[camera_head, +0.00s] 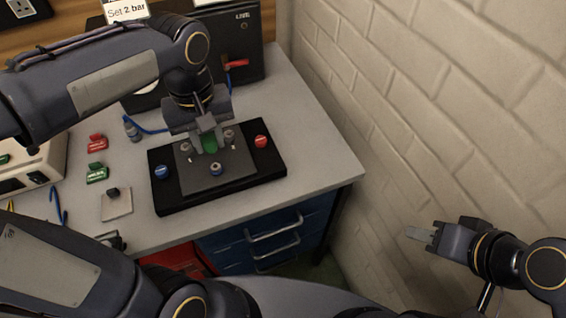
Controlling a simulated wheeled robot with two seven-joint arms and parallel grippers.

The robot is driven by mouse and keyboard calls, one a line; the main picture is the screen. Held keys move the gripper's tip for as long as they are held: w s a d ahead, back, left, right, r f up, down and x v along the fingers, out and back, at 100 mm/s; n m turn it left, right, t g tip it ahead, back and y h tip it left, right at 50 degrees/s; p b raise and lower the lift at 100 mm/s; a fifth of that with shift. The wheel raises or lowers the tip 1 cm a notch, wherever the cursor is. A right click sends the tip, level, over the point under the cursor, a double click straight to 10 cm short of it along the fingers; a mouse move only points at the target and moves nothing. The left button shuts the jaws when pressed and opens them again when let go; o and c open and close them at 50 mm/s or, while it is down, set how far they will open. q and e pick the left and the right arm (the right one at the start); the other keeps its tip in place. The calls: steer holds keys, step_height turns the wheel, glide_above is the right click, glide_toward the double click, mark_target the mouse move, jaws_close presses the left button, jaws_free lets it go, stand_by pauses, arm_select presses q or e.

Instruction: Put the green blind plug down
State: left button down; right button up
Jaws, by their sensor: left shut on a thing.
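The green blind plug (210,146) is between the fingers of my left gripper (209,139), low over the grey plate of the black fixture (268,165). The gripper is shut on it and hides most of it. I cannot tell whether the plug touches the plate. My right gripper (420,235) is away at the right, in front of the brick wall and clear of the bench. Its fingers point left; their gap cannot be made out.
The fixture carries a blue knob (162,172), a red knob (261,141) and metal fittings. Red (97,142) and green (97,172) parts and a beige pad (116,205) lie left of it. A dark box with a red lever (236,64) stands behind. The bench's right strip is clear.

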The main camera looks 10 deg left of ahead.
arm_select(q)
steer(key=s+d+r+m+p, duration=0.1)
steer(key=s+d+m, duration=0.3)
steer(key=d, duration=0.6)
steer(key=s+d+r+m+p, duration=0.15)
steer(key=s+d+m, duration=0.3)
steer(key=d, duration=0.55)
steer(key=w+f, duration=0.3)
steer(key=w, duration=0.1)
steer(key=w+f+p, duration=0.1)
steer(key=w+f, duration=0.2)
steer(key=w, duration=0.2)
steer(key=w+f+p, duration=0.1)
steer(key=w+f, duration=0.1)
steer(key=w, duration=0.2)
steer(key=shift+w+d+f, duration=0.1)
steer(key=shift+w+f, duration=0.05)
steer(key=shift+f, duration=0.25)
steer(key=shift+w+f, duration=0.25)
steer(key=shift+f, duration=0.05)
step_height(320, 180, down, 3)
steer(key=shift+w+f, duration=0.15)
steer(key=shift+f, duration=0.05)
steer(key=shift+f, duration=0.1)
